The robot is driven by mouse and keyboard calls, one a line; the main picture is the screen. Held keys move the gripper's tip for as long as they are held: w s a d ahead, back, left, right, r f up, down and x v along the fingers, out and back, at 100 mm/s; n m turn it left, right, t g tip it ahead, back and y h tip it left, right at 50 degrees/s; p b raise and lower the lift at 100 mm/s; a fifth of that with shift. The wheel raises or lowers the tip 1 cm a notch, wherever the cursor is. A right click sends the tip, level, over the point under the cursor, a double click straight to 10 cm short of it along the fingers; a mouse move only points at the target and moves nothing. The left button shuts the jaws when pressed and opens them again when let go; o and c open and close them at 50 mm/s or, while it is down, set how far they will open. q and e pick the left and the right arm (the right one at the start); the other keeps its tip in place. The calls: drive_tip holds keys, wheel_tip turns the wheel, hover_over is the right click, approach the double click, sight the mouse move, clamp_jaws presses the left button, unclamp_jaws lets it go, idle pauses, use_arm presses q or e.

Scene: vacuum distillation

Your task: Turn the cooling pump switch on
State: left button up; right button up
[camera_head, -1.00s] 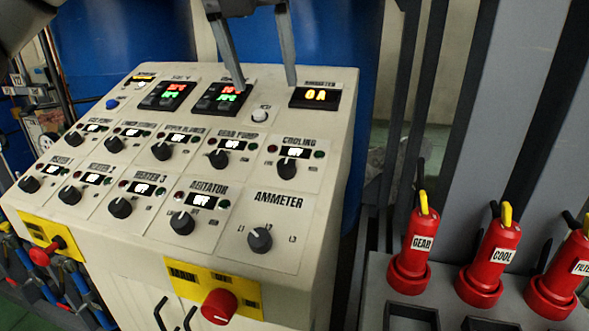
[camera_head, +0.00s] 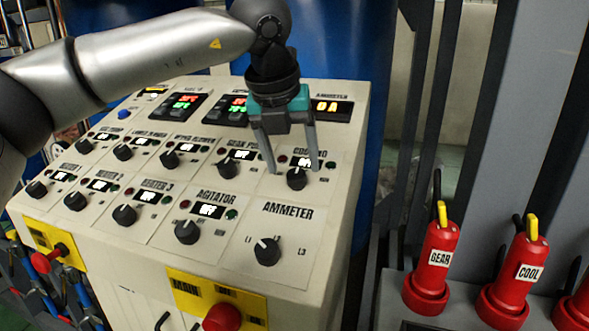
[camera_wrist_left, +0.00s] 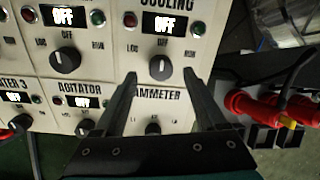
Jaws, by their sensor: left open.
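The cooling pump switch is a black round knob (camera_head: 297,178) on the panel square labelled COOLING, at the upper right of the control panel (camera_head: 335,215). In the left wrist view the cooling knob (camera_wrist_left: 162,67) has its mark pointing up to OFF, and the display above it (camera_wrist_left: 165,24) reads OFF. My left gripper (camera_head: 292,170) is open, with its two fingers on either side of the knob in the head view. In the wrist view the fingertips (camera_wrist_left: 160,78) lie just below and around the knob; contact cannot be told. My right gripper is not in view.
The gear pump knob (camera_head: 228,168) is close to the left, and the ammeter knob (camera_head: 267,251) is below. A red main switch (camera_head: 222,318) sits on a yellow plate at the front. Red GEAR (camera_head: 432,265) and COOL (camera_head: 514,275) plugs stand at the right.

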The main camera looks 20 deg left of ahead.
sight(297, 180)
use_arm(q)
drive_tip(key=shift+x, duration=1.4)
drive_tip(key=shift+c, duration=0.2)
clamp_jaws()
